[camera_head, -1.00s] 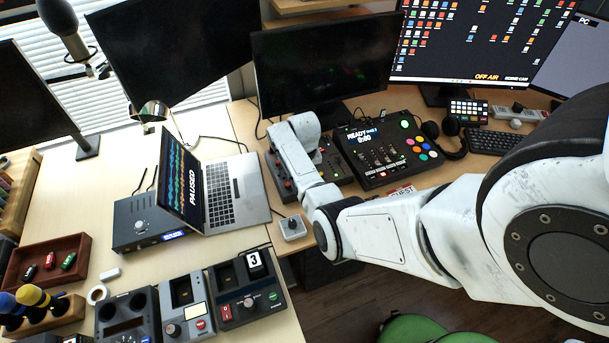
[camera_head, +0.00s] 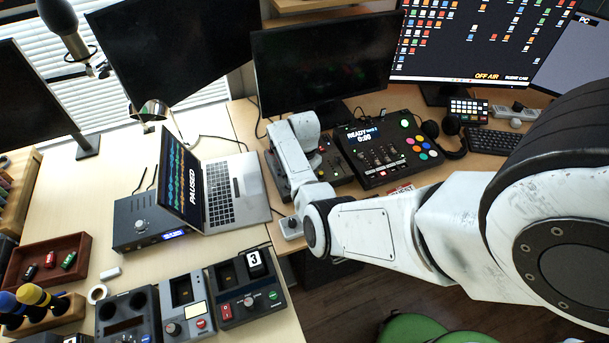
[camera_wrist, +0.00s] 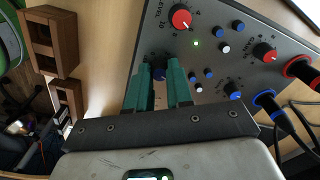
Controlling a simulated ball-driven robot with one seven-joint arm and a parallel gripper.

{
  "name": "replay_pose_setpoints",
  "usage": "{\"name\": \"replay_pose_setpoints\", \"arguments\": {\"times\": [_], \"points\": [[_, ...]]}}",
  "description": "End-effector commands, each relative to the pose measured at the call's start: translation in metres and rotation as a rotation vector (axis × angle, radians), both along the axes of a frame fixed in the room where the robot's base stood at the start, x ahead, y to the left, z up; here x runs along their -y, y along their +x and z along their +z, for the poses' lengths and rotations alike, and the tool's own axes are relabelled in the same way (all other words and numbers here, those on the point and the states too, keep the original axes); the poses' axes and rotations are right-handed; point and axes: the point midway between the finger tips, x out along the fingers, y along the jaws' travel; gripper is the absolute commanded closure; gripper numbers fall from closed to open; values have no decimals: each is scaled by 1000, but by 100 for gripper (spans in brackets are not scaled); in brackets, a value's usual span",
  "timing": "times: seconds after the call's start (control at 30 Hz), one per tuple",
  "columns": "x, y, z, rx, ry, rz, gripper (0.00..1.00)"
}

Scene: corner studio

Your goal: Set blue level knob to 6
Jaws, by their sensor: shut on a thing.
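In the wrist view, the teal fingers of my gripper (camera_wrist: 161,72) reach onto a grey control panel (camera_wrist: 208,62). They are shut on a dark blue knob (camera_wrist: 158,74), which shows only partly between the fingertips. Its pointer and scale cannot be read from here. A red knob (camera_wrist: 180,18) with a printed scale sits above it on the panel. In the head view, the panel (camera_head: 333,166) is partly covered by my arm, and my gripper and the blue knob are hidden.
Smaller blue knobs (camera_wrist: 232,91) and white knobs (camera_wrist: 225,48) sit close to the fingers, with another red knob (camera_wrist: 265,53) and cable plugs (camera_wrist: 266,99) to the right. In the head view, a mixer (camera_head: 385,150) stands right of the panel and a laptop (camera_head: 234,192) left.

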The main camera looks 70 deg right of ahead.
Motion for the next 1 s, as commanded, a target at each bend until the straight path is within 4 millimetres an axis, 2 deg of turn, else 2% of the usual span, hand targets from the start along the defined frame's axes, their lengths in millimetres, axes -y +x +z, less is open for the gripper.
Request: {"name": "replay_pose_setpoints", "arguments": {"times": [0.4, 0.93, 0.97, 1.0], "points": [[0, 1, 1, 1, -2, -185, 100], [1, 1, 1, 1, -2, -209, 100], [1, 1, 1, 1, -2, -209, 78], [1, 1, 1, 1, -2, -209, 75]]}}
